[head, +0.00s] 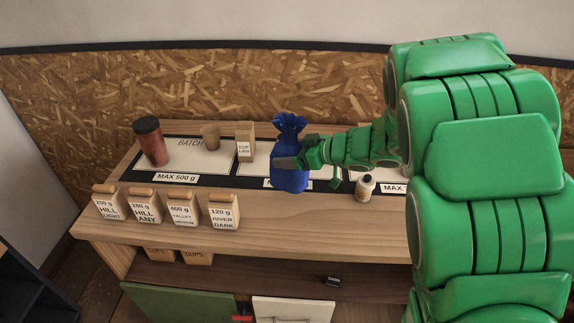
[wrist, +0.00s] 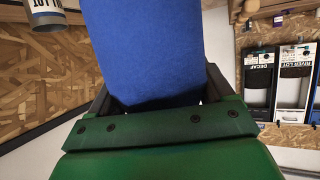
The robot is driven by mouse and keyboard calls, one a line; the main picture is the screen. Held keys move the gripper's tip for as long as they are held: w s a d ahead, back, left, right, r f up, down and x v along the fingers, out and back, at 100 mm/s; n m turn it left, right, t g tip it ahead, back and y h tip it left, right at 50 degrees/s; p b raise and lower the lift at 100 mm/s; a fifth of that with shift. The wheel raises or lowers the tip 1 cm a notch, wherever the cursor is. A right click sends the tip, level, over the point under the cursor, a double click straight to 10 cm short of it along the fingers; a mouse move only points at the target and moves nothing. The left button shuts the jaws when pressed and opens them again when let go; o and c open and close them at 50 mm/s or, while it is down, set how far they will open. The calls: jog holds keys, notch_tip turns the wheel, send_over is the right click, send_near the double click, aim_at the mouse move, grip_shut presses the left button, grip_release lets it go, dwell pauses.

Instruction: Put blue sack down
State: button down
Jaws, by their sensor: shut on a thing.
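The blue sack (head: 291,178) is upright with a gathered, tied top, over the middle section of the counter in the head view. My gripper (head: 292,163) is shut on it from the right side, at about mid-height. In the wrist view the sack (wrist: 145,50) fills the space between the two dark fingers (wrist: 155,95). I cannot tell whether the sack's bottom touches the counter or hangs just above it.
The wooden counter (head: 260,218) carries white panels with "MAX" labels. A red jar with a dark lid (head: 152,144), a tan cup (head: 211,136) and a "CUP LIDS" box (head: 245,146) stand left. A small bottle (head: 365,187) stands right. Several labelled bean boxes (head: 183,207) line the front left.

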jog(key=shift+w+a+f, duration=0.25)
jog(key=shift+w+f, duration=0.55)
jog(key=shift+f, duration=0.15)
jog(key=shift+w+a+f, duration=0.25)
jog(key=shift+w+f, duration=0.5)
jog(key=shift+f, duration=1.6)
jog(key=shift+f, duration=0.15)
grip_release()
jog(key=shift+s+d+r, duration=0.1)
jog(key=shift+d+r, duration=0.1)
jog(key=v, duration=1.1)
jog(key=shift+s+d, duration=0.15)
jog(key=shift+d, duration=0.05)
jog(key=shift+r, duration=0.1)
